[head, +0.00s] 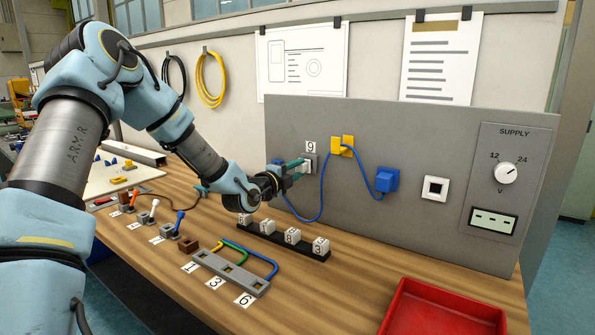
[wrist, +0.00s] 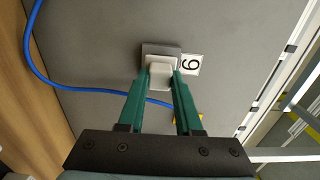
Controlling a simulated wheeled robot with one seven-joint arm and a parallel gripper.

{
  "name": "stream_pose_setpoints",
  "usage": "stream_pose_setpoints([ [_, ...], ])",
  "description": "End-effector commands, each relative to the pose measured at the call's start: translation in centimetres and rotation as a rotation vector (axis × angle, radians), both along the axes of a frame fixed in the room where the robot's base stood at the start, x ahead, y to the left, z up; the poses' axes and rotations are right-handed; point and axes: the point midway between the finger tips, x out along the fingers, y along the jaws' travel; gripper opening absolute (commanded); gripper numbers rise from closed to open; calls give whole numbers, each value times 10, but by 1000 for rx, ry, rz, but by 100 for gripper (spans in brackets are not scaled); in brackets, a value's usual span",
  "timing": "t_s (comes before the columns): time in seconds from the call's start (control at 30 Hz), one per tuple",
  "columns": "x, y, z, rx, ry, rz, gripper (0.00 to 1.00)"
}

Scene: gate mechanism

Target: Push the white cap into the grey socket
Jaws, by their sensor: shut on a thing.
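The grey socket (head: 314,157) is on the grey upright panel, just below a label reading 9. It also shows in the wrist view (wrist: 153,48). My gripper (head: 299,166), with green fingers, reaches to the panel in front of this socket. In the wrist view my gripper (wrist: 160,80) is shut on the white cap (wrist: 159,76), which lies between the fingertips. The cap's far end meets or overlaps the socket's opening in that view. How deep it sits is hidden. In the head view the fingers and socket mostly hide the cap.
A blue cable (head: 322,190) hangs close to the gripper from the yellow plug (head: 342,146). A blue plug (head: 387,180) and a white-framed socket (head: 436,188) are farther right. Numbered cubes on a black rail (head: 270,242) and a red tray (head: 440,310) are on the table.

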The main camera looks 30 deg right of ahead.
Motion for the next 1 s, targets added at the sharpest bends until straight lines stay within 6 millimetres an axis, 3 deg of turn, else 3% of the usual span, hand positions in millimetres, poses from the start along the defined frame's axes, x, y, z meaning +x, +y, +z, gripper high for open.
stream_pose_setpoints([
  [1.0, 6, -10, -1, 0, -1, -1, 0],
])
